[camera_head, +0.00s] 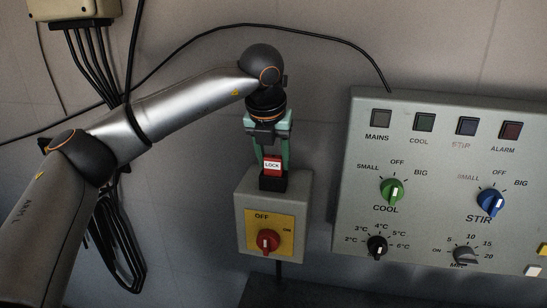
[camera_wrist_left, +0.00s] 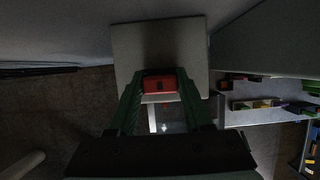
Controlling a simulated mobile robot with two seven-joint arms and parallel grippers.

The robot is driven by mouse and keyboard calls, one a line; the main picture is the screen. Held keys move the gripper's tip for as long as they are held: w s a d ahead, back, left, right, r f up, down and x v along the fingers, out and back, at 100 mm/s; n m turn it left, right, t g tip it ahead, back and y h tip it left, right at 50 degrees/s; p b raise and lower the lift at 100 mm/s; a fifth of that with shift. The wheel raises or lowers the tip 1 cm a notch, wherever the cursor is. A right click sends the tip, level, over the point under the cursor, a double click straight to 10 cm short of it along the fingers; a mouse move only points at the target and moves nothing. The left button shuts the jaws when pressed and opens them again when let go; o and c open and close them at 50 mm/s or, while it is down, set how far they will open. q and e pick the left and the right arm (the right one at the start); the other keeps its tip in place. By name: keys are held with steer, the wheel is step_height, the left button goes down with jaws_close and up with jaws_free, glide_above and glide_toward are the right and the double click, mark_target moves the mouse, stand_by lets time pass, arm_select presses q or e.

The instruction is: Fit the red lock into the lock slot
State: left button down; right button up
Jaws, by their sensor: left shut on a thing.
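The red lock (camera_head: 272,165), with a white LOCK label, is held between the fingers of my left gripper (camera_head: 271,160). In the wrist view the red lock (camera_wrist_left: 159,84) shows between the green fingers of the left gripper (camera_wrist_left: 160,92). A dark block (camera_head: 272,184), which looks like the lock slot, sits on top of the grey switch box (camera_head: 243,215). The lock is just above or at this block; whether it is inside, I cannot tell. The box has a yellow plate with a red rotary knob (camera_head: 268,241) near OFF. My right gripper is not in view.
A large grey control panel (camera_head: 440,150) with lamps and knobs stands close to the right of the switch box. Black cables (camera_head: 122,240) hang on the wall at left, below a beige box (camera_head: 75,9). A dark surface lies below.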

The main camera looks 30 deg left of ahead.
arm_select(q)
steer(key=shift+f, duration=0.25)
steer(key=shift+c, duration=1.6)
jaws_free()
steer(key=shift+r, duration=0.1)
steer(key=shift+r, duration=0.25)
steer(key=v, duration=1.2)
steer(key=shift+b, duration=0.3)
steer(key=shift+f, duration=0.1)
